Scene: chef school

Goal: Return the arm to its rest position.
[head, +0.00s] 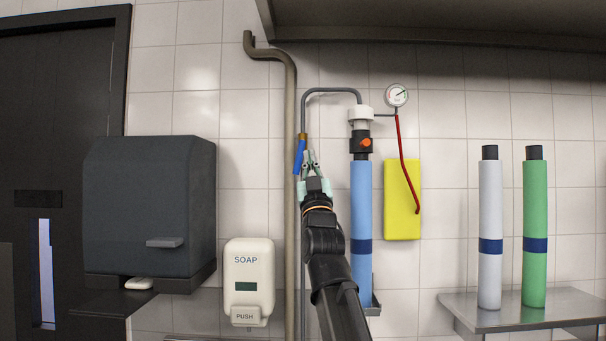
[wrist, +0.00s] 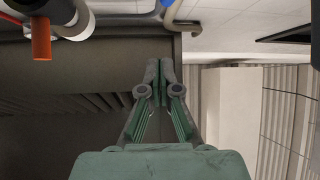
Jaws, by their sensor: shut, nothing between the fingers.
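My gripper (head: 312,160) points upward in the middle of the head view, at the end of my black arm. It is in front of the tiled wall, just left of the blue cylinder (head: 361,215) and close to a blue-handled valve (head: 299,158) on a thin pipe. Whether it touches the valve I cannot tell. In the wrist view the gripper (wrist: 160,70) has its fingertips together with nothing between them.
A white-capped filter head with an orange knob (head: 366,143) tops the blue cylinder. A gauge (head: 396,95) and yellow panel (head: 402,225) are right of it. White (head: 490,275) and green (head: 535,275) cylinders stand on a metal shelf (head: 465,305). A soap dispenser (head: 249,275) hangs left.

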